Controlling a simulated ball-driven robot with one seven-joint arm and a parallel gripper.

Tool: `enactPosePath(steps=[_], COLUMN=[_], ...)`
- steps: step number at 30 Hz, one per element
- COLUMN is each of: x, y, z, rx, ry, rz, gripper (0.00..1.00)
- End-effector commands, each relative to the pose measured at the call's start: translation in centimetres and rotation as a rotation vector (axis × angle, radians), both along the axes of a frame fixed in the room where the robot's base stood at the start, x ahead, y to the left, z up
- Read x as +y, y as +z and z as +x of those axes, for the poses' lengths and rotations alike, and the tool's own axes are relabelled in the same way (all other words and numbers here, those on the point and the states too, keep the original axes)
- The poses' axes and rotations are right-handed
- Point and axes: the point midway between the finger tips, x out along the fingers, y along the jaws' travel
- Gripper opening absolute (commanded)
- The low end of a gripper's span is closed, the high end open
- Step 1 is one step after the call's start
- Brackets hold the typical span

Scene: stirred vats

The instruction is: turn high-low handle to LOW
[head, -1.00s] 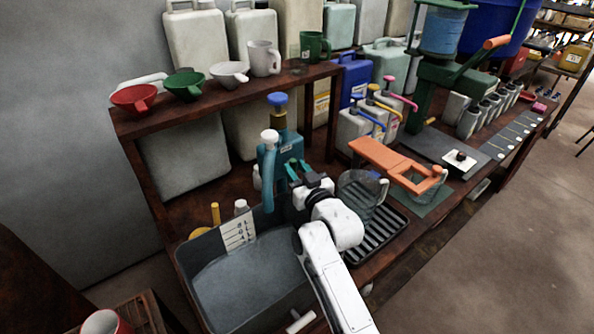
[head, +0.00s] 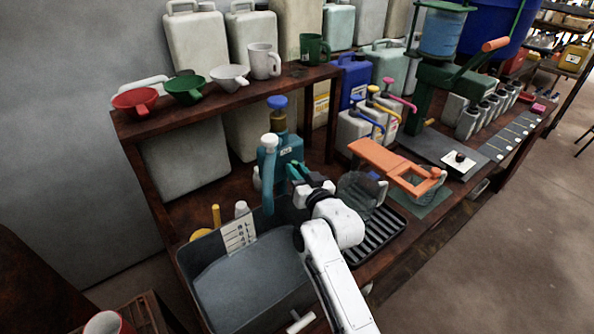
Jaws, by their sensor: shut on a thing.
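A teal dispenser unit (head: 291,148) with a brown neck and a blue cap stands behind the grey basin. A teal spout with a white top (head: 268,172) rises at its left. My gripper (head: 295,171) is at the front of this unit, its teal-green fingers close together. It is shut on a small part there, which I take to be the high-low handle. The handle itself is hidden by the fingers and wrist, so its angle and any HIGH or LOW marks cannot be read.
The grey basin (head: 187,258) with a white label lies left of my arm. A clear jug (head: 358,190) and the black drip rack (head: 385,229) are close on the right, beside an orange lever (head: 385,160). A shelf with funnels and mugs (head: 240,92) stands behind.

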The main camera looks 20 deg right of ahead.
Motion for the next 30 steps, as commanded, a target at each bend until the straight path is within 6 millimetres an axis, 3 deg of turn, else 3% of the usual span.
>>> enactPosePath(steps=[30], x=[-1.1], y=[-0.1], z=[0.4], rx=[0.294], ry=[-0.001], rz=[0.912], gripper=[0.0])
